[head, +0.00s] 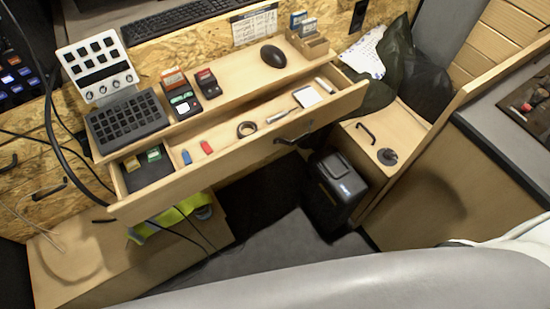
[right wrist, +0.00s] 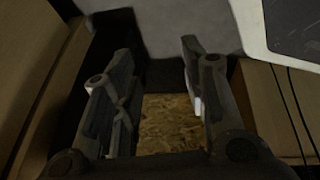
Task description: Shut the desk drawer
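The wooden desk drawer (head: 235,152) is pulled out below the desk top (head: 225,100) in the head view. It holds a red item, a blue item, a dark tape ring, a white pad and small cards in a dark tray. Its dark handle (head: 293,138) is on the front panel, right of the middle. My right gripper (right wrist: 165,95) is open in the right wrist view, with its two fingers apart and nothing visible between them. Neither gripper shows in the head view. The drawer cannot be made out in the right wrist view.
A black bin (head: 335,190) stands on the floor below the drawer's right end. A wooden cabinet (head: 375,150) is to its right. A grey curved surface (head: 380,280) fills the lower foreground. Cables hang at the left over the drawer's left end. A mouse (head: 273,55) lies on the desk top.

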